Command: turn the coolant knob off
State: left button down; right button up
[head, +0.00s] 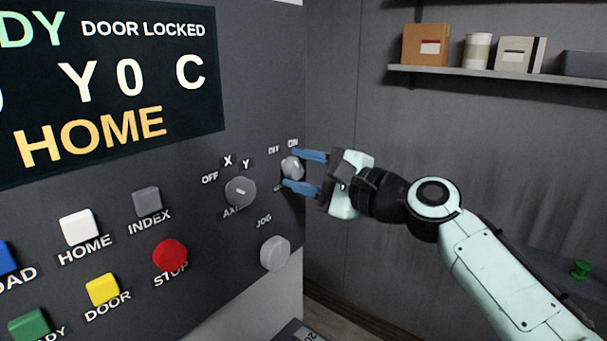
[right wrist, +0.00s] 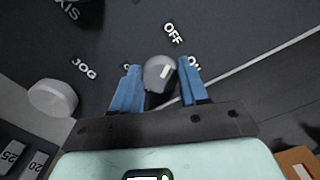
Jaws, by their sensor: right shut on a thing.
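The coolant knob (head: 292,168) is a small round grey knob near the right edge of the dark control panel (head: 262,95). My right gripper (head: 304,172) reaches it from the right, its two blue fingers shut on it, one above and one below. In the right wrist view the knob (right wrist: 159,74) sits between the blue fingers, with a short white mark on its face. The mark tilts up and right, roughly toward OFF; its exact setting is hard to tell. OFF and ON labels stand beside the knob. The label under it is mostly hidden by a finger.
The axis knob (head: 240,192) is left of the coolant knob, and the jog knob (head: 275,253) is below. A red stop button (head: 170,256) and coloured buttons are farther left, under a screen (head: 110,85). A shelf (head: 500,75) with boxes hangs on the back wall.

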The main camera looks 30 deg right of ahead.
pick_arm(q)
jog(key=shift+s+f, duration=0.1)
jog(key=shift+f, duration=0.05)
pick_arm(e)
jog(key=shift+n, duration=0.4)
jog(key=o, duration=1.1)
jog(key=shift+c, duration=0.2)
pick_arm(q)
jog(key=f+b, duration=0.1)
jog(key=s+f+b, duration=0.1)
jog(key=shift+f+b, duration=0.35)
pick_arm(e)
jog(key=v, duration=1.3)
jog(key=shift+s+f, duration=0.1)
jog(key=shift+s, duration=0.05)
pick_arm(q)
jog(key=shift+s, duration=0.1)
